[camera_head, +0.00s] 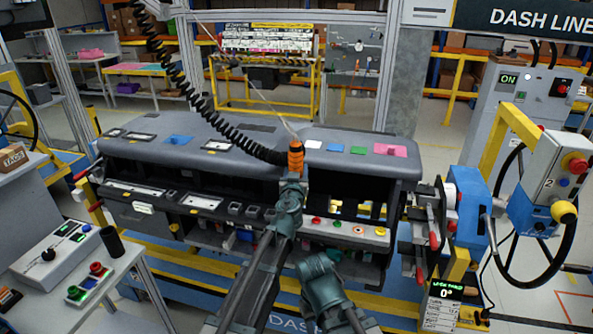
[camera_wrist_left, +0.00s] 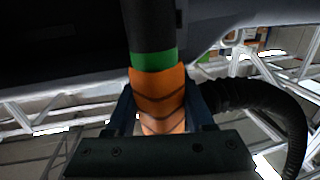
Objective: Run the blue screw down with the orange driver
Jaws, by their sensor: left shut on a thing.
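The orange driver (camera_head: 295,160) stands roughly upright at the front edge of the dashboard module (camera_head: 240,137), with the black coiled hose joined to it. My left gripper (camera_head: 291,178) is shut around it from below. In the left wrist view the driver's orange grip (camera_wrist_left: 158,98) sits between the two fingers of my left gripper (camera_wrist_left: 160,112), with a green band and a dark body above. The driver's tip and the blue screw cannot be made out. Of my right arm only links show, low in the middle of the head view; its gripper is not visible.
Coloured pads, one of them pink (camera_head: 390,150), lie on the module's top. The coiled hose (camera_head: 200,110) hangs from upper left. A blue rotating fixture (camera_head: 470,215) stands at the module's right end. A control table (camera_head: 70,262) is at left. Floor behind the module is open.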

